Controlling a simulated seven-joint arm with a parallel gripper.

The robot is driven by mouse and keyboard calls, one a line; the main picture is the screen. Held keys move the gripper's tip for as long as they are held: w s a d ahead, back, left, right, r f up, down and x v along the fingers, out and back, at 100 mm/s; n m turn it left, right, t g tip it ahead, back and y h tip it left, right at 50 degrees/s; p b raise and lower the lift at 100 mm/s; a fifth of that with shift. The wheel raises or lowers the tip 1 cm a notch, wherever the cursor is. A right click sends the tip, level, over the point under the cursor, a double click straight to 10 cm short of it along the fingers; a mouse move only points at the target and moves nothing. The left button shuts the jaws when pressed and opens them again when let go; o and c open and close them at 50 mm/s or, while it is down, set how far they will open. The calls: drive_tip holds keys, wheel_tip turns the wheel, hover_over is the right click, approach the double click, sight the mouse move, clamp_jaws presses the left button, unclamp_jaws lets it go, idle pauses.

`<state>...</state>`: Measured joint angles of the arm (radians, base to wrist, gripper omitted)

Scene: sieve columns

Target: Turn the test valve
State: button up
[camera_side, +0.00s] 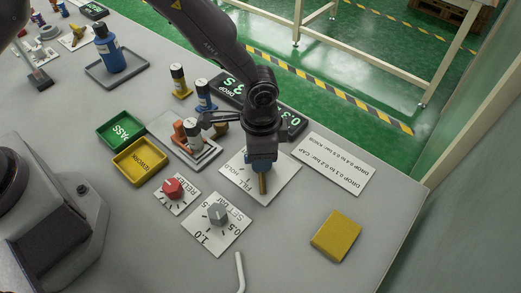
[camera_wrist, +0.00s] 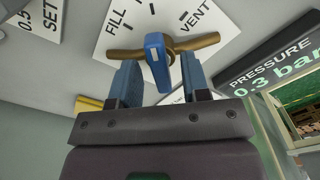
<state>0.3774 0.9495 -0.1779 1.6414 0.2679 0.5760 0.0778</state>
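The test valve has a brass cross-bar (camera_wrist: 205,42) and a blue lever (camera_wrist: 156,60) on a white plate (camera_wrist: 118,32) marked FILL and VENT in the wrist view. In the side view, its plate (camera_side: 284,184) reads FILL and HOLD, and one end of the brass bar (camera_side: 262,184) shows below my gripper (camera_side: 262,163). In the wrist view, my gripper (camera_wrist: 161,80) has its blue fingers apart, either side of the blue lever's near end. A gap shows beside the lever, at least on the right. In the side view, the arm and fingers hide most of the valve.
A red RELIEF knob (camera_side: 172,188) and a grey SET knob (camera_side: 218,213) stand left of the valve. A pressure display (camera_wrist: 270,62) reads 0.3 bar. A grey tray (camera_side: 205,158) with parts, green PASS bin (camera_side: 121,130), yellow REWORK bin (camera_side: 140,161) and yellow block (camera_side: 336,234) lie around.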

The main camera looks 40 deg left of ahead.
wheel_tip(320, 180, up, 13)
idle(0.6)
drive_tip(key=s+a+r+n+t, duration=0.5)
drive_tip(key=s+a+r+n, duration=0.4)
drive_tip(key=s+a+r, duration=0.9)
drive_tip(key=s+a, duration=0.1)
drive_tip(key=a, duration=0.2)
drive_tip(key=shift+a+r+t, duration=0.25)
drive_tip(key=shift+r+t, duration=0.05)
drive_tip(key=shift+r, duration=0.05)
